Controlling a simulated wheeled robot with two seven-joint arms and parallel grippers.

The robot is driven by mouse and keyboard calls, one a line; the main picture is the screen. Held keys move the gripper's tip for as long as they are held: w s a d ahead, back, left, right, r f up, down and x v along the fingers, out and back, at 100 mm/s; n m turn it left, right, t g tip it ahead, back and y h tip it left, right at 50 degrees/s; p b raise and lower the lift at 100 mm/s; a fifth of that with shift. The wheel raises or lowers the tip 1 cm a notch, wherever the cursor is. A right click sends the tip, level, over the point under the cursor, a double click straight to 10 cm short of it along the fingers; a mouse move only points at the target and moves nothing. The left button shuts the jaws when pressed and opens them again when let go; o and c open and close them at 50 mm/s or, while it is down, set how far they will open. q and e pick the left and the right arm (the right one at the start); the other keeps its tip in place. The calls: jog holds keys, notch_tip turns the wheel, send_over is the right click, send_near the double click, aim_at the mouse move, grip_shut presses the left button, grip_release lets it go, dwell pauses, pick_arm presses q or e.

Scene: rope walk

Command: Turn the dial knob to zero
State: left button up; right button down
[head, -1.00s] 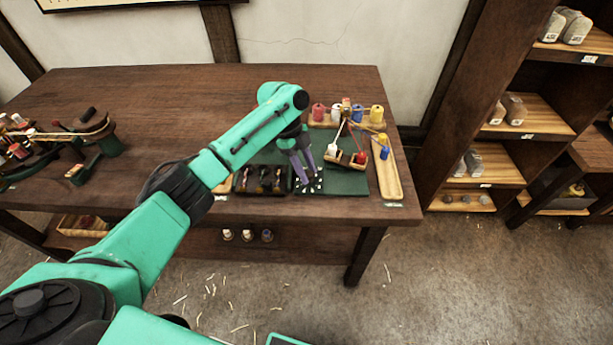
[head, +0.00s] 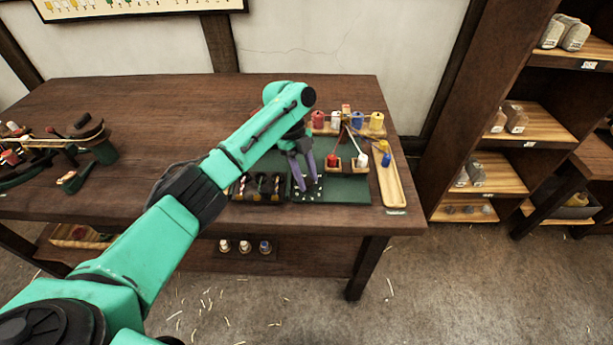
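My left gripper (head: 307,186) points down over the front of the green mat (head: 345,190). Its two purple-grey fingers are apart, with a gap between them. Around the fingertips is a small dark patch with several white marks (head: 319,191), which looks like the dial. The knob itself is hidden or too small to make out, and I cannot tell whether the fingers touch it. My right gripper is not in view.
A dark tray (head: 258,189) of hooks stands left of the gripper. A wooden rack of coloured spools (head: 376,121) is behind, and a long wooden tray (head: 391,184) is at the right. A curved green-and-wood tool (head: 85,143) lies far left. The table's middle left is clear.

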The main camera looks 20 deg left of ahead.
pick_arm(q)
jog(key=o, duration=0.3)
jog(key=shift+o, duration=0.2)
jog(key=shift+r, duration=0.1)
notch_tip(320, 180, up, 9)
notch_tip(320, 180, up, 11)
jog(key=p, duration=0.3)
send_over(307, 180)
jog(key=shift+a, duration=0.1)
